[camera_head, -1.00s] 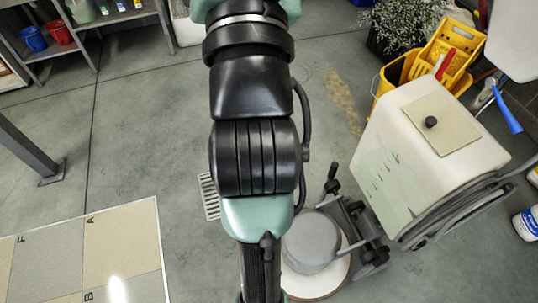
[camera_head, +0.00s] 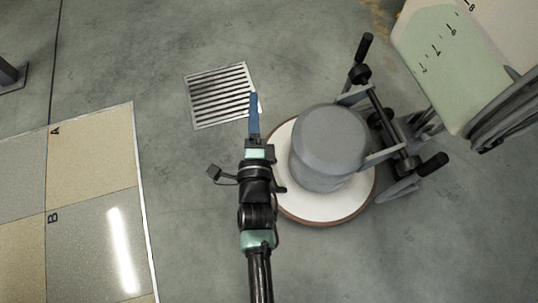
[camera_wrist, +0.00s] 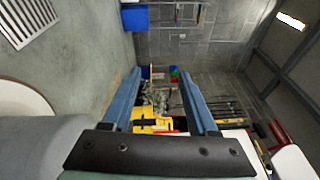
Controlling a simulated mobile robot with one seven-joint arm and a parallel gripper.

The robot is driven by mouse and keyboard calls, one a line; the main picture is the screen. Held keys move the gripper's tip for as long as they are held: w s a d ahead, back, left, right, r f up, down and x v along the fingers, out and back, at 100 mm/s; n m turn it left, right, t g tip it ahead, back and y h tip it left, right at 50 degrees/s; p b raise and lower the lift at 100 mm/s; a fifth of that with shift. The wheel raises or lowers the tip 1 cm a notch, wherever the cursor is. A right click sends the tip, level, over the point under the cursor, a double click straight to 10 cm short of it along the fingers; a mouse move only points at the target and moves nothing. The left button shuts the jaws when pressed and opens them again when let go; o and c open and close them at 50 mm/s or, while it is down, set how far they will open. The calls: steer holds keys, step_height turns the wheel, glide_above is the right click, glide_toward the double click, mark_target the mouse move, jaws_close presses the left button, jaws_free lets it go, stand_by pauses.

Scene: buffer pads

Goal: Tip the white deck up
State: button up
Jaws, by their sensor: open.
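The white deck (camera_head: 350,203) is a round disc with a brown lower edge, low on the floor under a grey motor housing (camera_head: 328,148). It looks flat. Its left part is partly hidden by my arm. The deck's edge (camera_wrist: 18,92) and the grey housing (camera_wrist: 40,142) also show at the left of the wrist view. My gripper (camera_head: 254,118) has blue fingers and is at the deck's upper left, near the drain. In the wrist view my gripper (camera_wrist: 160,75) has its fingers wide apart with nothing held between them.
A floor drain (camera_head: 220,95) lies left of the machine. Tile samples (camera_head: 90,160) lie at the left. The wrist view shows a yellow bucket (camera_wrist: 150,122) beyond. Floor below the deck is clear.

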steer(key=s+d+f+m+g+b, duration=0.15)
steer(key=s+f+b, duration=0.3)
steer(key=f, duration=0.55)
steer(key=s+d+f+m+h+b, duration=0.1)
steer(key=s+f+m+b, duration=0.3)
steer(key=f, duration=0.7)
steer(key=s+d+f+m+g+b, duration=0.1)
steer(key=s+f+b, duration=0.2)
steer(key=s+f, duration=0.5)
steer(key=shift+n, duration=0.25)
steer(key=w+f+b, duration=0.1)
steer(key=w+b, duration=0.1)
steer(key=w, duration=0.2)
steer(key=w+f+b, duration=0.2)
steer(key=w, duration=0.3)
steer(key=w+f+b, duration=0.1)
steer(key=w+b, duration=0.1)
steer(key=w, duration=0.2)
steer(key=shift+w+f, duration=0.2)
steer(key=shift+f, duration=0.2)
steer(key=shift+w+b, duration=0.4)
steer(key=shift+w, duration=0.15)
jaws_close()
